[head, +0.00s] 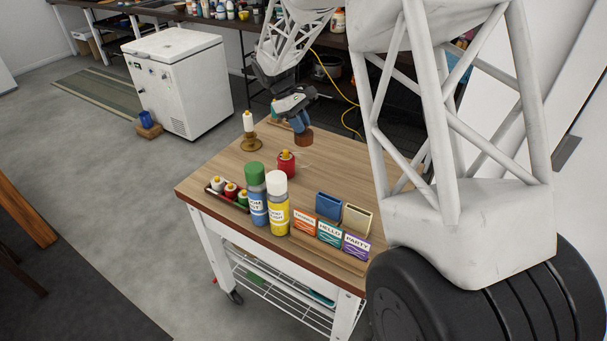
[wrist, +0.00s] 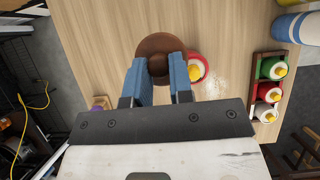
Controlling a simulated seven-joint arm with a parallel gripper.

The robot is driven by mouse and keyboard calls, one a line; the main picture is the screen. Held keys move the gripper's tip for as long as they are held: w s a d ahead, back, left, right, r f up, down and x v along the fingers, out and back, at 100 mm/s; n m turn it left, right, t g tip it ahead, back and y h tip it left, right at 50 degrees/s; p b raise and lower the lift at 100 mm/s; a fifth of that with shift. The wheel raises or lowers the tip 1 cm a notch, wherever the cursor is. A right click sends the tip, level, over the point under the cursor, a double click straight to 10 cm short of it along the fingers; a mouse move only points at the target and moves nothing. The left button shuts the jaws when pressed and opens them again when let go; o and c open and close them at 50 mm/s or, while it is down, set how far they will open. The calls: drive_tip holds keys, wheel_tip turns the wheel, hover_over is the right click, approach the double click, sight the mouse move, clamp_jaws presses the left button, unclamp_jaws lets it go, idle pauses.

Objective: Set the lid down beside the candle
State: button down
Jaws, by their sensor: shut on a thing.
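My gripper (head: 302,128) points down over the far part of the wooden cart top, its blue fingers shut on a round brown lid (head: 304,139). The lid also shows in the wrist view (wrist: 160,43), between the fingertips. It seems to be above the wood, but how high I cannot tell. A white candle (head: 248,122) stands upright in a brass-coloured holder (head: 250,143) at the cart's far left, left of the lid and apart from it. I cannot make out the candle in the wrist view.
A red bottle with a yellow tip (head: 286,163) stands close to the lid. A rack of small bottles (head: 215,188), two spray cans (head: 277,205) and several card boxes (head: 329,234) fill the near side. Bare wood (head: 215,167) lies between the candle and the rack.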

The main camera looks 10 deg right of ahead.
drive_tip(key=d, duration=0.1)
drive_tip(key=d+f, duration=0.1)
drive_tip(key=d, duration=0.2)
drive_tip(key=shift+s+d+f, duration=0.2)
drive_tip(key=shift+d+f, duration=0.15)
drive_tip(key=shift+d, duration=0.05)
wheel_tip(320, 180, down, 6)
idle(0.4)
drive_tip(key=shift+f, duration=0.15)
drive_tip(key=shift+f, duration=1.85)
drive_tip(key=shift+f, duration=0.15)
drive_tip(key=c, duration=1)
unclamp_jaws()
drive_tip(key=v, duration=1.2)
